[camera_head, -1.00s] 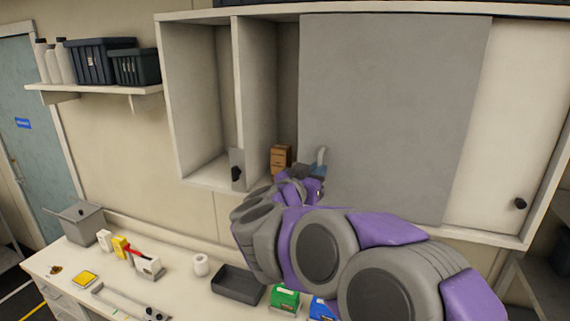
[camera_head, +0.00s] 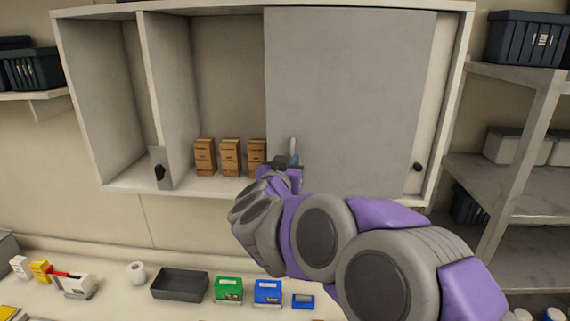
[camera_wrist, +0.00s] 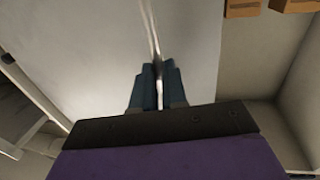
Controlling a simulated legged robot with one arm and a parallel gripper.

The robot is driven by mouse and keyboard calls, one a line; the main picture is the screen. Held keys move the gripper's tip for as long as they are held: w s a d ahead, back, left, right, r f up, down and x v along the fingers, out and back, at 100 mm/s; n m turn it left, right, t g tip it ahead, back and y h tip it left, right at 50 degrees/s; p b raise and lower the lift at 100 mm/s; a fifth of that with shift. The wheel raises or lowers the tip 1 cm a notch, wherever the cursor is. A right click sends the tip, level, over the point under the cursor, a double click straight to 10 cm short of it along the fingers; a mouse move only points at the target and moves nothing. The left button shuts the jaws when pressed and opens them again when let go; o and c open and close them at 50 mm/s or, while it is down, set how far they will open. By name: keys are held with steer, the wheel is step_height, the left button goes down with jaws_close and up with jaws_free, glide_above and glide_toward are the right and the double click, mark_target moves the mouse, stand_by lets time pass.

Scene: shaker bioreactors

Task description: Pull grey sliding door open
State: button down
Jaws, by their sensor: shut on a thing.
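The grey sliding door (camera_head: 345,90) covers the right part of the wall cabinet. Its left part is open. My gripper (camera_head: 293,161) is at the lower left edge of the door, and a light upright handle (camera_head: 293,146) shows just above the fingers. In the wrist view my gripper (camera_wrist: 158,88) has its two blue fingers closed around the thin upright handle (camera_wrist: 153,35) in front of the grey door panel (camera_wrist: 100,60). Part of the handle is hidden between the fingers.
Several brown boxes (camera_head: 230,157) stand in the open cabinet section left of the door. A black knob (camera_head: 417,167) is on the white panel at right. A grey shelf rack (camera_head: 520,150) stands right. The counter below holds a dark tray (camera_head: 180,284) and small boxes (camera_head: 228,289).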

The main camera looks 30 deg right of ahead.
steer(key=c, duration=1.2)
jaws_free()
steer(key=shift+o, duration=0.2)
steer(key=shift+a, duration=0.1)
steer(key=v, duration=1.7)
